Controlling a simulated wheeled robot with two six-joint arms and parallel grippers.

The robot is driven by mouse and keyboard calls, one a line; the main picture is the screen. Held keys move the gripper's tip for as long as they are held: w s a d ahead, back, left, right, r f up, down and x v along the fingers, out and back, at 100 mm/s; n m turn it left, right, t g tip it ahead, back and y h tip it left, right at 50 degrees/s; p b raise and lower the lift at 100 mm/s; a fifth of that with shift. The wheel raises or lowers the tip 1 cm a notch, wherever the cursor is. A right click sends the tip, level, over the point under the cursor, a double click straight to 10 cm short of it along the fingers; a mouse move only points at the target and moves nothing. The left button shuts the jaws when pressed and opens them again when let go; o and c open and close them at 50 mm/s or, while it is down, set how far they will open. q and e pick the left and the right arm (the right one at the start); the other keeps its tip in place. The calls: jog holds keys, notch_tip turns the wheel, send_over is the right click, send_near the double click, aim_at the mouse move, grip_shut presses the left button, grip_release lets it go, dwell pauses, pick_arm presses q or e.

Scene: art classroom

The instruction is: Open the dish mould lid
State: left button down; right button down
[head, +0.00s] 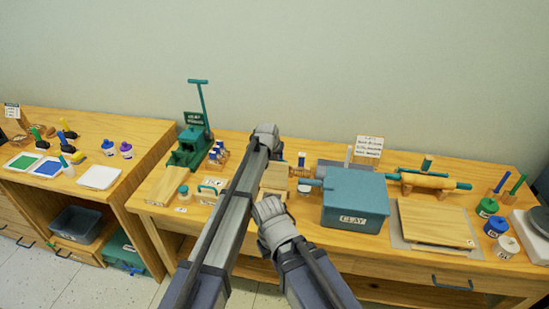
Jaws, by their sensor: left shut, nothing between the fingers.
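A low pale wooden block with a teal loop handle (212,185) lies on the bench left of my arms. It may be the dish mould with its lid down, but it is small and partly covered by my arm. My left gripper (266,134) is at the far end of the left arm, above the back of the bench, shut and empty. It appears apart from the block, up and to the right in the picture. My right arm's end (272,218) is lower, over the front of the bench; its fingers cannot be made out.
A teal clay box (355,200) stands right of my arms. A wooden piece (274,180) is partly hidden between them. A green lever press (190,148) stands at back left. A board (433,222), rolling pin (428,181) and several jars crowd the right side.

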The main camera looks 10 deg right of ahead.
pick_arm(q)
jog(key=shift+w, duration=0.25)
dwell(0.5)
jog(key=w+r+p+v, duration=0.1)
jog(key=w+p+v, duration=0.1)
jog(key=p+v, duration=1.1)
jog(key=shift+d+r, duration=0.35)
jog(key=shift+r, duration=0.15)
jog(key=s+a+f+n+g+y, duration=0.1)
jog(key=s+a+f+n+g, duration=0.15)
jog(key=s+a, duration=1.15)
jog(key=s+a+f+n+g+y, duration=0.1)
jog(key=s+a+g, duration=0.2)
jog(key=s+a, duration=1.2)
jog(key=s+d+f+m+b, duration=0.2)
jog(key=s+d, duration=0.3)
jog(key=d, duration=0.2)
jog(key=s+d+f+m+y+b, duration=0.1)
jog(key=s+d+f+b, duration=0.2)
jog(key=s+d, duration=0.2)
jog(key=d, duration=0.3)
jog(key=shift+s+m+g, duration=0.2)
jog(key=shift+m+g, duration=0.15)
